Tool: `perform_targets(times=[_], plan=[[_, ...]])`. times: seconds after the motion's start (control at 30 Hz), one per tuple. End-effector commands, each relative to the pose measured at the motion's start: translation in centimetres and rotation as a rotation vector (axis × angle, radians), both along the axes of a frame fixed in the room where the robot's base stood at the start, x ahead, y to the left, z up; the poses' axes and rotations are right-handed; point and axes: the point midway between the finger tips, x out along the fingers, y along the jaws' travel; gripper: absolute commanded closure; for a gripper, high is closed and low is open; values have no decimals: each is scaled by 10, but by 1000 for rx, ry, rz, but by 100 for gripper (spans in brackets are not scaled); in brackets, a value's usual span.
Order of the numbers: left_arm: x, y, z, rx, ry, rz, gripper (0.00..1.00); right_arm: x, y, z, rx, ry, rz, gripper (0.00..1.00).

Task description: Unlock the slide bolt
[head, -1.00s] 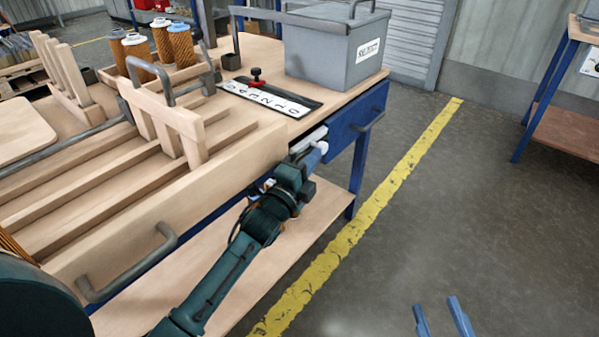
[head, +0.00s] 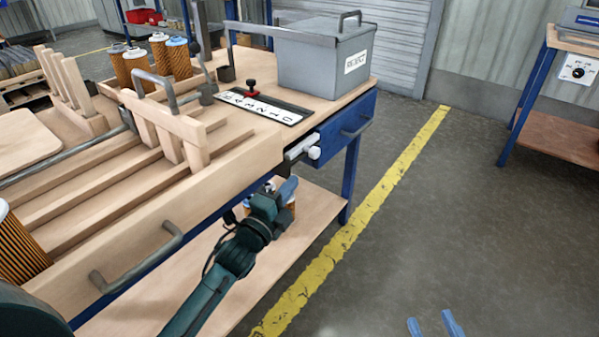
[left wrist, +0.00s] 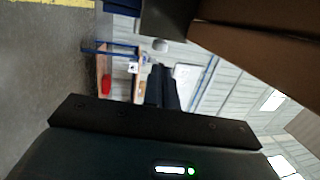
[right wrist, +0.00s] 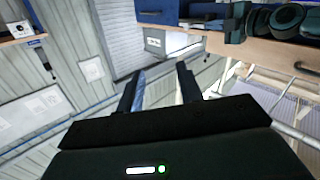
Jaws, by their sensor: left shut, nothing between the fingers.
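The slide bolt (head: 301,148) is a grey bar with a white rounded knob (head: 314,152). It sits under the bench top's edge, beside the left end of the blue drawer (head: 350,125). My left gripper (head: 288,188) is below the bolt, apart from it, with its blue fingers together and empty. Its closed fingers also show in the left wrist view (left wrist: 162,86). My right gripper (head: 432,325) is low at the bottom edge, over the floor and far from the bolt. Its fingers stand apart and empty in the right wrist view (right wrist: 160,88). The bolt's exact position along its track is too small to tell.
A lower shelf (head: 315,205) lies beneath.

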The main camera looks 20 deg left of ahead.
Motion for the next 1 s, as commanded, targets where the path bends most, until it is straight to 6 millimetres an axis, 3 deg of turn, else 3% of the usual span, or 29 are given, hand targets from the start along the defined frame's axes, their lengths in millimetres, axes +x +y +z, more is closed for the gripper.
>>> perform_targets(times=[0.1, 0.33, 1.0], plan=[[-26, 6, -3, 1, 3, 1, 100, 0, -2, 2, -3, 37, -9, 64], [-56, 13, -9, 0, 1, 0, 100, 0, -3, -1, -6, 78, -19, 64], [-63, 15, -10, 1, -1, 0, 100, 1, -4, -2, -5, 85, -21, 64]])
